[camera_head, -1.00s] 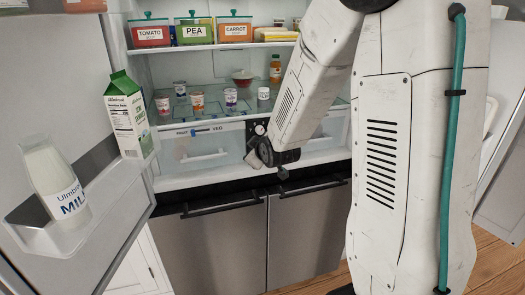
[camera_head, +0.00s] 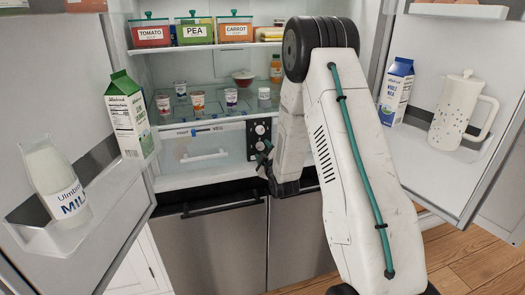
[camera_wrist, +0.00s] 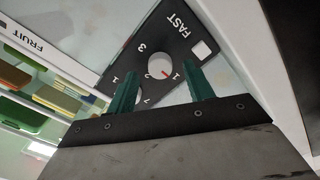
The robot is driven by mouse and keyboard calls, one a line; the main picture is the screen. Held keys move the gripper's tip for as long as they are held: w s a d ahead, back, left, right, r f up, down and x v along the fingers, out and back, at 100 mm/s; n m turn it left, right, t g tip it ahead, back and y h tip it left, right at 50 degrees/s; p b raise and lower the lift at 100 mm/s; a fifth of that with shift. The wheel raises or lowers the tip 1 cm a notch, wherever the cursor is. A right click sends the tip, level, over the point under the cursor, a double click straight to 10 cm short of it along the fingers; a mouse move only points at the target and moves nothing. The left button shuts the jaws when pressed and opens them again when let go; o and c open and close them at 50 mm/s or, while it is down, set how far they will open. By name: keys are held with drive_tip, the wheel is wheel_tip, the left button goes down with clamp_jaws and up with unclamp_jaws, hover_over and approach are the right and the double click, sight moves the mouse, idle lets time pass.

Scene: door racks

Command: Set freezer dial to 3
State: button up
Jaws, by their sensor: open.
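A dark control panel (camera_head: 258,132) with two pale round dials is on the divider in the fridge, right of the fruit drawer. In the wrist view the panel appears rotated. One white dial (camera_wrist: 157,62) there has a red mark pointing toward a "1" at its lower right; a "3" is at its upper left. A white square beside "FAST" is on the same panel. The second dial is mostly hidden by the left finger. My gripper (camera_wrist: 157,72) is open, its green fingers on either side of the dial in the picture; contact cannot be told. It also shows in the head view (camera_head: 263,160).
The left door holds a milk jug (camera_head: 52,180) and a green carton (camera_head: 126,115). The right door holds a blue carton (camera_head: 397,90) and a white pitcher (camera_head: 460,115).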

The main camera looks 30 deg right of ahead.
drive_tip(key=shift+x, duration=0.85)
drive_tip(key=c, duration=1)
drive_tip(key=shift+o, duration=0.2)
